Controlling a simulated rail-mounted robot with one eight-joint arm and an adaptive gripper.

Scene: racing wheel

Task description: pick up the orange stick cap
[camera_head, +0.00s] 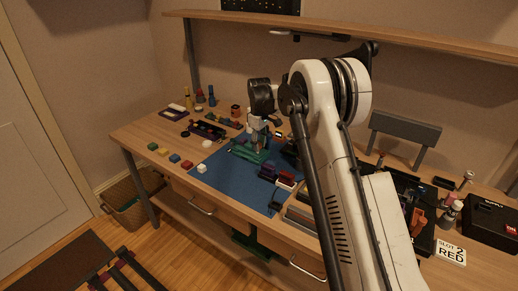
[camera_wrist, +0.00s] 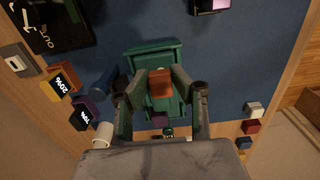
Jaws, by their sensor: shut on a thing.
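The orange stick cap (camera_wrist: 160,84) is a small orange block in the middle of the wrist view. It shows between the two fingertips of my gripper (camera_wrist: 161,87), which is shut on it from both sides. A green stand-like thing (camera_wrist: 150,55) lies right behind and below the cap; I cannot tell whether the cap still touches it. In the head view my gripper (camera_head: 257,147) points down over the blue mat (camera_head: 225,181), at the green thing (camera_head: 247,152). The cap is too small to make out there.
Small coloured blocks (camera_head: 174,158) stand along the front left of the workbench (camera_head: 128,137). Labelled pieces (camera_wrist: 66,80) stand close to the left finger in the wrist view.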

